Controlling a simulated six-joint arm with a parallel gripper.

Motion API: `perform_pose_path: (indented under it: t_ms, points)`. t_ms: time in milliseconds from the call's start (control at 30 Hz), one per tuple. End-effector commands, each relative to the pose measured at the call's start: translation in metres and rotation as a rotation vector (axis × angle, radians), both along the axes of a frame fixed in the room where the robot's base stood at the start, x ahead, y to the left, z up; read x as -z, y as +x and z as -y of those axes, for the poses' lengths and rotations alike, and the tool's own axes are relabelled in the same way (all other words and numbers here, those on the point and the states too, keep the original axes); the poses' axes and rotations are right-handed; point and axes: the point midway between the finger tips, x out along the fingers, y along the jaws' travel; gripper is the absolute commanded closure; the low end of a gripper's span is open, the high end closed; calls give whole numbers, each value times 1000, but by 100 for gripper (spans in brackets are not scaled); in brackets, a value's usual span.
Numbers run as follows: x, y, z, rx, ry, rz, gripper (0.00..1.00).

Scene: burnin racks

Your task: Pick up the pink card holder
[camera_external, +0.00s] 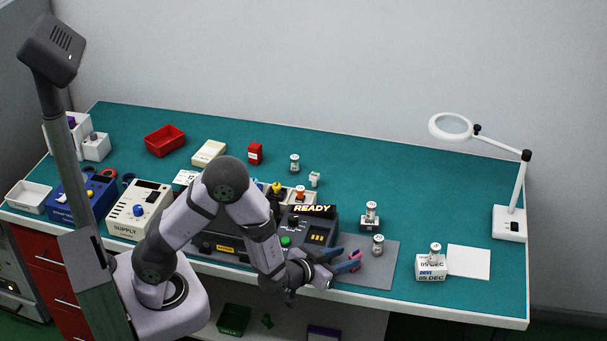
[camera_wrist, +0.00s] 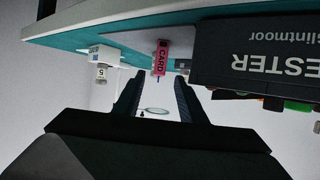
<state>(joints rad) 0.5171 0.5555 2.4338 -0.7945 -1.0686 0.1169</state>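The pink card holder (camera_wrist: 160,57), marked CARD, shows in the wrist view at the edge of the grey mat, beyond my fingertips and between their lines. In the external view a small pink patch of it (camera_external: 355,254) shows at the front of the mat, by my fingertips; the rest is hard to make out. My gripper (camera_external: 348,259) is low at the front edge of the table, pointing right. In the wrist view my gripper (camera_wrist: 160,82) has its two dark fingers apart with nothing held between them. Whether a finger touches the holder cannot be told.
The dark tester (camera_wrist: 265,52) stands close on the right in the wrist view. On the grey mat (camera_external: 382,278) stands a small metal-topped part (camera_external: 378,244). A white labelled block (camera_external: 431,267) is to the right. The teal table (camera_external: 420,190) is clear toward the back right.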

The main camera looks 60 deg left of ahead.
Motion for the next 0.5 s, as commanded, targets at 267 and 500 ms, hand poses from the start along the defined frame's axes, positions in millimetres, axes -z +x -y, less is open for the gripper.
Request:
perform_pose_path:
  t_ms: [267, 500]
  points:
    - [11, 26, -5, -2, 2, -1, 62]
    - [19, 41, -8, -1, 0, -1, 62]
